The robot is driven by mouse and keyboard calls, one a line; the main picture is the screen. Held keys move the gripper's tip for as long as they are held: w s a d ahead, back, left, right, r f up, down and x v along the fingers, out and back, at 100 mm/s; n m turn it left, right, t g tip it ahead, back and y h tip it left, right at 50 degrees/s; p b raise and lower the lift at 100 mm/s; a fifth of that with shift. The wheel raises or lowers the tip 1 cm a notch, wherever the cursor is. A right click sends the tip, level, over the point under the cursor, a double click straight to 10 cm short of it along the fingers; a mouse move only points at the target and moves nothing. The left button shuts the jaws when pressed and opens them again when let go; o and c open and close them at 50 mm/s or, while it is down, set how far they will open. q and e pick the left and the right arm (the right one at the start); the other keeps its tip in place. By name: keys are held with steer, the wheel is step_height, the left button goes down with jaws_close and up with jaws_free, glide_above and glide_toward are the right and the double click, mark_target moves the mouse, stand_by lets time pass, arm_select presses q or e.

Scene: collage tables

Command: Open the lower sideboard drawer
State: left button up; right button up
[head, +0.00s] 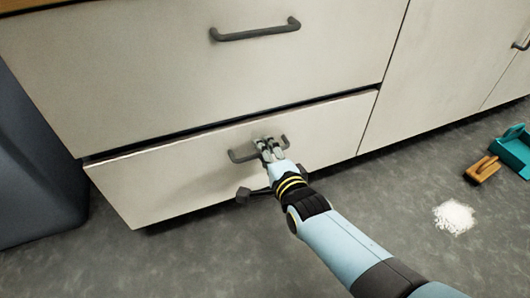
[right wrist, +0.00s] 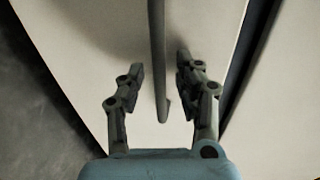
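The lower sideboard drawer (head: 180,180) has a pale front with a dark gap along its top edge; I cannot tell whether it stands slightly out. Its dark bar handle (head: 241,156) is partly hidden behind my right gripper (head: 268,144). In the right wrist view the handle (right wrist: 157,60) runs between the two fingers of my right gripper (right wrist: 158,85). The fingers are apart, with a visible space on each side of the bar. My left gripper is not in view.
The upper drawer (head: 150,70) above has its own handle (head: 255,30). A cabinet door (head: 430,70) is at right. A dark blue-grey bin-like object (head: 35,150) stands at left. A brush (head: 482,169), a teal dustpan (head: 515,150) and white powder (head: 455,217) are on the grey floor.

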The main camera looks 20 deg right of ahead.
jaws_close()
stand_by(0.5)
